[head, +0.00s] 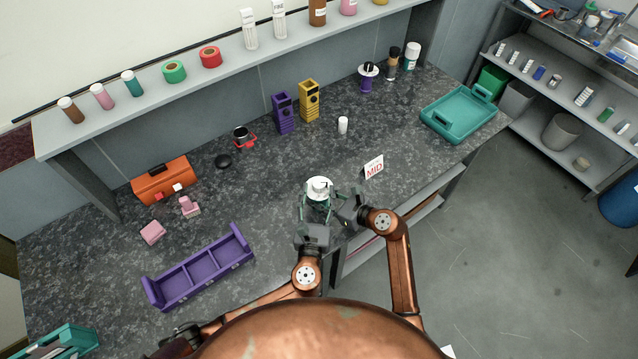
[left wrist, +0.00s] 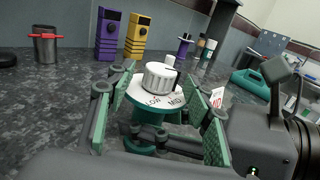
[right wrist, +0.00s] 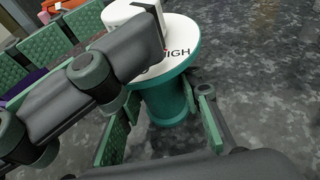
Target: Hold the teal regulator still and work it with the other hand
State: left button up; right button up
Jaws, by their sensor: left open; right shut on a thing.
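The teal regulator (head: 318,201) stands upright near the counter's front edge, with a white dial plate and a white ribbed knob (left wrist: 161,76) on top. LOW and MID show on the plate in the left wrist view; HIGH shows in the right wrist view. My right gripper (right wrist: 160,128) is shut on the regulator's teal body (right wrist: 163,100), from the right in the head view. My left gripper (left wrist: 160,118) is open, its pads on either side of the regulator, below the knob in that picture. I cannot tell where the knob points. A white sign (head: 374,168) reading MID stands behind right.
A white bottle (head: 343,125) and purple (head: 284,114) and yellow (head: 309,100) devices stand behind. A teal tray (head: 459,112) is at right, a purple divided holder (head: 199,270) at left. Pink blocks (head: 153,232) and an orange toolbox (head: 161,181) lie further left. Counter around the regulator is mostly clear.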

aim_at(315, 189)
pick_arm(q)
jog(key=shift+w+d, duration=0.15)
jog(key=shift+w, duration=1.6)
jog(key=shift+c, duration=0.4)
jog(key=c, duration=1.1)
jog(key=shift+w+a+m+g+h, duration=0.15)
jog(key=shift+m+g+h, duration=0.35)
jog(key=shift+m+h, duration=1.2)
jog(key=shift+m+g+h, duration=0.5)
jog(key=shift+g+h, duration=0.1)
jog(key=shift+h, duration=1)
jog(key=o, duration=1.2)
